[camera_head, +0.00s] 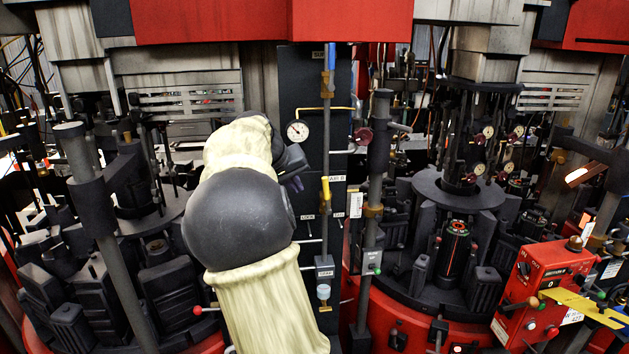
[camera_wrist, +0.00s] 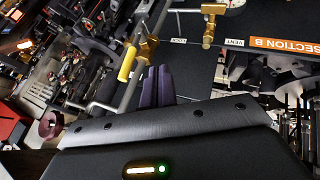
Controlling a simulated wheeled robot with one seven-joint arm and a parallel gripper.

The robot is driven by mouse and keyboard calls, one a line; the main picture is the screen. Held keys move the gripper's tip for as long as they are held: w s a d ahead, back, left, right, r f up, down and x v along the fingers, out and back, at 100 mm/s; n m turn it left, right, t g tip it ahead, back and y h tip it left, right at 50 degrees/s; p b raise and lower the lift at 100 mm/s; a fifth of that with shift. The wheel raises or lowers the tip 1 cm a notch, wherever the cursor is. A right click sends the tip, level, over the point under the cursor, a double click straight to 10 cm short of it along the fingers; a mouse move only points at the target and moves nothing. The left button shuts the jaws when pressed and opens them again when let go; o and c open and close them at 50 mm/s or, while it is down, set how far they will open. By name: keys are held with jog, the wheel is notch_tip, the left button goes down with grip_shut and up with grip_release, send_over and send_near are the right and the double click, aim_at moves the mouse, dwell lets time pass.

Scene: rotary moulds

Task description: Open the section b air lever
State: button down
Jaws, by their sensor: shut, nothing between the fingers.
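The yellow air lever (camera_head: 326,189) is on a brass valve on the dark panel in the head view, beside a label reading "AIR B". It stands upright along the pipe. In the wrist view the yellow handle (camera_wrist: 127,63) sits next to a brass fitting (camera_wrist: 148,48). My gripper (camera_head: 294,168) is left of the lever in the head view, partly hidden behind my wrist. In the wrist view the purple fingers of my gripper (camera_wrist: 157,80) are together and empty, to the right of the yellow handle, with a small gap in the picture.
An orange "SECTION B" label (camera_wrist: 285,45) and a "VENT" label (camera_wrist: 235,43) are on the panel, near another brass valve (camera_wrist: 212,20). A gauge (camera_head: 297,131) is above my gripper. A vertical post (camera_head: 377,150) stands right of the lever. A red control box (camera_head: 545,290) is at lower right.

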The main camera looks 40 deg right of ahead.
aim_at(327, 195)
jog(key=d+p, duration=0.1)
jog(key=d+f+p, duration=0.1)
jog(key=d, duration=0.1)
jog(key=d+p, duration=0.1)
jog(key=d, duration=0.1)
jog(key=shift+s+f, duration=0.3)
jog(key=shift+s, duration=0.05)
jog(key=shift+s, duration=0.15)
jog(key=shift+d, duration=0.1)
